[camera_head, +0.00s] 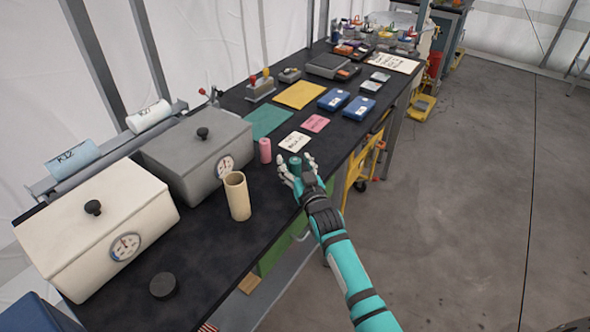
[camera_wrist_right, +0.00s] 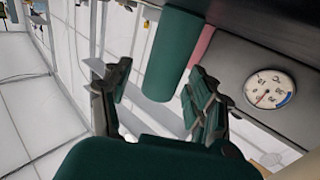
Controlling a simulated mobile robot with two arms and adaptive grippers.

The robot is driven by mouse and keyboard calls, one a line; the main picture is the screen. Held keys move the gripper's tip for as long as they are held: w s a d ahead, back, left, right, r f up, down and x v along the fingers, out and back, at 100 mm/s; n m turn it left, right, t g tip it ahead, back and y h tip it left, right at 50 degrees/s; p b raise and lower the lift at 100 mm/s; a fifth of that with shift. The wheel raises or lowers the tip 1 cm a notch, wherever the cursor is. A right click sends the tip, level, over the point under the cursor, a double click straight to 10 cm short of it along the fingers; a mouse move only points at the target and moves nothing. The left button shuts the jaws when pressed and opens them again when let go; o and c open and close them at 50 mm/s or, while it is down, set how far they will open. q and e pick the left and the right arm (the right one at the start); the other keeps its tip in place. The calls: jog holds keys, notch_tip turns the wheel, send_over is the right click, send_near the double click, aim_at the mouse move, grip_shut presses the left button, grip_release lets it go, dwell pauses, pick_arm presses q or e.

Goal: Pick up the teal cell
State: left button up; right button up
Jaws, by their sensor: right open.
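The teal cell (camera_head: 295,165) is a small dark green-teal cylinder standing on the black bench top near its front edge. My right gripper (camera_head: 297,170) is open, with its pale fingers to either side of the cell. In the right wrist view the teal cell (camera_wrist_right: 172,55) lies ahead of the spread fingers of my right gripper (camera_wrist_right: 158,92), closer to the right finger. I cannot tell whether a finger touches it. My left gripper is out of view.
A pink cell (camera_head: 265,150) stands just left of the teal one. A tan open tube (camera_head: 237,196) and a grey box with a dial (camera_head: 190,155) stand further left. White (camera_head: 294,142) and pink (camera_head: 316,123) cards lie behind. Open floor is to the right.

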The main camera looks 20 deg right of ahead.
grip_shut()
dwell(0.3)
jog(key=shift+r, duration=0.15)
